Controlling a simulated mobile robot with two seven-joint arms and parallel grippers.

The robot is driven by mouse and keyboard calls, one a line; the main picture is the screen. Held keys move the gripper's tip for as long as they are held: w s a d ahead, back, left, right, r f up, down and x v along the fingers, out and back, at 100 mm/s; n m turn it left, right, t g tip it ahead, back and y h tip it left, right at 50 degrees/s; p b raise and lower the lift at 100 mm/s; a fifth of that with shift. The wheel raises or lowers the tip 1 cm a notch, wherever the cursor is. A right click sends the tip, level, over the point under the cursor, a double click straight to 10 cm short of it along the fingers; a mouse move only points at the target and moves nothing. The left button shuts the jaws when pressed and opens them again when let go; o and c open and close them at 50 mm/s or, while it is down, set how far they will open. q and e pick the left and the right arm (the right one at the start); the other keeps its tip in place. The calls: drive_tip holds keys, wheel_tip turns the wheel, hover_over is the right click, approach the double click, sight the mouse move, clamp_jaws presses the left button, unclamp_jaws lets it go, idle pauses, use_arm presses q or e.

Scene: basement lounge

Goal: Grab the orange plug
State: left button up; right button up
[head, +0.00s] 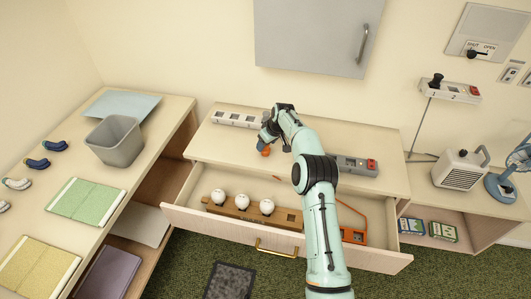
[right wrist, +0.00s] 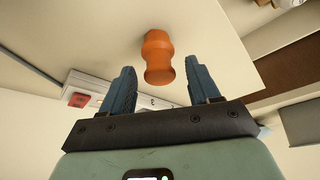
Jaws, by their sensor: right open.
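The orange plug (head: 265,152) stands on the cabinet top, just below my right gripper in the head view. In the right wrist view the plug (right wrist: 158,57) is a rounded orange piece with a narrower waist. My right gripper (head: 267,140) is open; in the right wrist view its two blue fingers (right wrist: 159,68) point toward the plug, one on each side of its near end. I cannot tell whether either finger touches it. My left gripper is not in view.
The drawer (head: 230,226) below stands open, holding a wooden rack with white balls (head: 242,201). A grey bin (head: 116,140) stands on the left counter.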

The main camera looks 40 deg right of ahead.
drive_tip(key=shift+x, duration=1)
drive_tip(key=shift+r, duration=0.15)
drive_tip(key=c, duration=0.9)
drive_tip(key=shift+c, duration=0.2)
